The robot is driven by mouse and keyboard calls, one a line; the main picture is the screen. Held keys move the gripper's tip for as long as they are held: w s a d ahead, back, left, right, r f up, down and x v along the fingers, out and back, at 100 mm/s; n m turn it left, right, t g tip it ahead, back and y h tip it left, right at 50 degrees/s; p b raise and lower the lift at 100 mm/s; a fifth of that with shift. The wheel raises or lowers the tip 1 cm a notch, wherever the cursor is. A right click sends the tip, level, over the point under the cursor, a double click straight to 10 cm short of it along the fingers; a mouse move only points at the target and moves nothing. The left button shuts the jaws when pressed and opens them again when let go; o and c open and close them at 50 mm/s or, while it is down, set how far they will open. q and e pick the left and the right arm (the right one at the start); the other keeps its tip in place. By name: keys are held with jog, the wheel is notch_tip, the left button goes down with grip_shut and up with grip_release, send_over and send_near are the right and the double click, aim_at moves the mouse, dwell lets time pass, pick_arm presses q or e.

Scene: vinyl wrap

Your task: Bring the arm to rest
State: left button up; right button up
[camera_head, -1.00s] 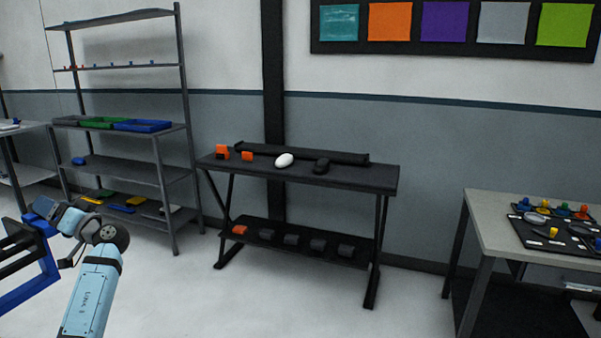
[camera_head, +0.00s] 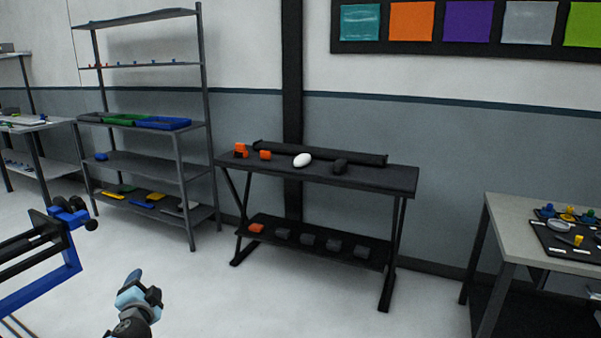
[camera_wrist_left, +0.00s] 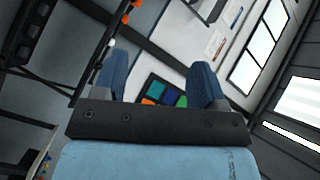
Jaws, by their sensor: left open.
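My left gripper (camera_head: 136,288) shows at the bottom of the head view, left of centre, low over the pale floor. It is small there, with a light blue wrist below it. In the left wrist view its two blue fingers (camera_wrist_left: 160,78) stand well apart, with nothing between them. The room appears tilted behind them, with coloured panels in the distance. No object touches the gripper. My right gripper is in neither view.
A blue frame with black bars (camera_head: 66,262) stands at the left, near the gripper. A black bench (camera_head: 385,180) holds a dark roll, a white object and orange pieces. A grey shelf (camera_head: 150,165) stands behind left, a table (camera_head: 500,213) at right. Floor between is clear.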

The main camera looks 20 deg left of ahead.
pick_arm(q)
jog(key=s+d+f+m+g+h, duration=0.1)
jog(key=s+d+f+h, duration=0.3)
jog(key=d+f, duration=0.25)
jog(key=s+d+f+m+h, duration=0.2)
jog(key=s+d+f+h, duration=0.3)
jog(key=d, duration=0.3)
jog(key=s+d+f+g+h, duration=0.2)
jog(key=s+d+f+h, duration=0.1)
jog(key=s+d, duration=0.4)
jog(key=s+d+f+g+h, duration=0.1)
jog(key=s+d+f+h, duration=0.15)
jog(key=s+d, duration=0.45)
jog(key=w+d+r+n+t, duration=0.15)
jog(key=d+n, duration=0.35)
jog(key=d, duration=0.5)
notch_tip(320, 180, up, 18)
jog(key=s+a+y+p, duration=0.1)
jog(key=a+p, duration=0.1)
jog(key=p, duration=2.3)
jog(key=shift+f+p, duration=0.2)
jog(key=shift+p, duration=0.15)
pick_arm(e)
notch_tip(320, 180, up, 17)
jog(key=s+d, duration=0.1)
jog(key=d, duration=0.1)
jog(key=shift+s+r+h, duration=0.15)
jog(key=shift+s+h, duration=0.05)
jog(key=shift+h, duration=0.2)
